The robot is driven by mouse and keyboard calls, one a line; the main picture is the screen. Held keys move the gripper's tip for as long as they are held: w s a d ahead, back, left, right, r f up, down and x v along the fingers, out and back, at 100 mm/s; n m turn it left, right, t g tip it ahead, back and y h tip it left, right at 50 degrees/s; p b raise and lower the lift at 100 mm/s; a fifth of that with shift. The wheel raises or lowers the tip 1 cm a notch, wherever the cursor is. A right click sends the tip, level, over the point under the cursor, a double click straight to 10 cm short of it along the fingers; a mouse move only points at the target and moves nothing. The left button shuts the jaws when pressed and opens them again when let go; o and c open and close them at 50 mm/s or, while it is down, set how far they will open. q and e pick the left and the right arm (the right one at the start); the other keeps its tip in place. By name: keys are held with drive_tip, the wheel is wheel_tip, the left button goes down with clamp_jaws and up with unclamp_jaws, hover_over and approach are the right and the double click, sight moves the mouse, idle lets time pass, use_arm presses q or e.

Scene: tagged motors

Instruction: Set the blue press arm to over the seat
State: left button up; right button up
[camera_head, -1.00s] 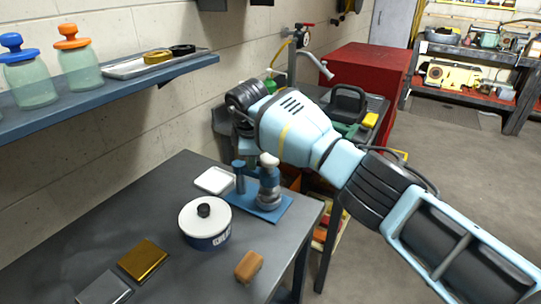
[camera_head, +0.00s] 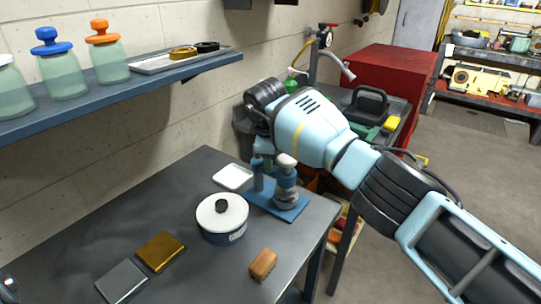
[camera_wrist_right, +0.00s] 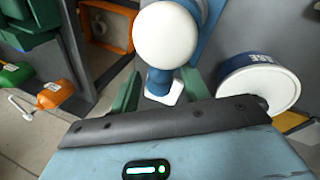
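The press (camera_head: 291,211) stands on a blue base plate at the table's right side. It has a blue post (camera_head: 258,180) on the left and a grey and blue cylinder (camera_head: 286,183) on the right. A white knob (camera_head: 287,160) shows above the cylinder and fills the upper middle of the right wrist view (camera_wrist_right: 165,36). My right arm hides part of the press top, so I cannot tell exactly where the blue press arm points. My right gripper (camera_wrist_right: 160,90) is open, its green fingers apart below the knob in that view.
A white lidded pot (camera_head: 222,217) stands close left of the press, with a white tray (camera_head: 233,177) behind. A brown block (camera_head: 263,264), a gold box (camera_head: 160,251) and a grey box (camera_head: 122,281) lie nearer. A blue shelf with jars (camera_head: 109,57) hangs upper left.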

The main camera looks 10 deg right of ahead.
drive_tip(key=shift+r, duration=0.15)
use_arm(q)
drive_tip(key=shift+w+r+p, duration=0.45)
drive_tip(key=shift+r+p, duration=0.15)
drive_tip(key=shift+r, duration=0.15)
use_arm(e)
drive_tip(key=v, duration=0.7)
drive_tip(key=shift+r, duration=0.25)
use_arm(q)
drive_tip(key=shift+a, duration=0.1)
use_arm(e)
drive_tip(key=shift+s+a+f, duration=0.1)
drive_tip(key=shift+s, duration=0.05)
